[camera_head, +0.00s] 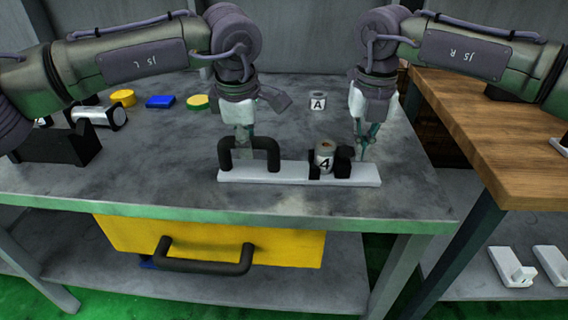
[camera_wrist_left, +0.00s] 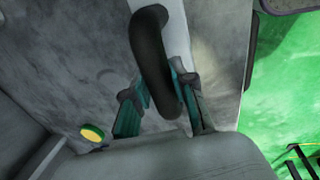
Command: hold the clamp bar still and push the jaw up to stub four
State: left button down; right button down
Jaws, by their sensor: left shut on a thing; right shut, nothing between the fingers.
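The clamp bar (camera_head: 298,174) is a long white bar lying flat near the table's front edge. A black arched handle (camera_head: 249,146) stands at its left end. My left gripper (camera_head: 245,148) is shut on this handle; the left wrist view also shows the dark handle (camera_wrist_left: 152,60) between the fingers. Stub four (camera_head: 324,157), a grey cylinder marked 4, stands on the bar's right part. Black blocks flank it; the right one, seemingly the jaw (camera_head: 343,162), is close beside it. My right gripper (camera_head: 364,150) is shut and empty, just right of this block. I cannot tell whether it touches.
A cylinder marked A (camera_head: 318,101) stands behind the bar. A blue block (camera_head: 160,101), yellow discs (camera_head: 122,97) and a black holder (camera_head: 60,145) are at the left. A yellow drawer (camera_head: 205,243) is below. A wooden table (camera_head: 500,125) adjoins at right.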

pick_arm(q)
jog(key=shift+d, duration=0.1)
pick_arm(e)
jog(key=shift+s+a, duration=0.15)
jog(key=shift+a, duration=0.35)
jog(key=shift+r, duration=0.5)
notch_tip(320, 180, up, 6)
jog(key=shift+d, duration=0.45)
dwell(0.3)
pick_arm(q)
jog(key=c, duration=0.9)
grip_release()
jog(key=r, duration=0.4)
jog(key=s+r, duration=0.1)
jog(key=r, duration=0.3)
jog(key=s+r, duration=0.1)
jog(key=r, duration=0.2)
jog(key=shift+s+r, duration=0.15)
jog(key=shift+r, duration=0.25)
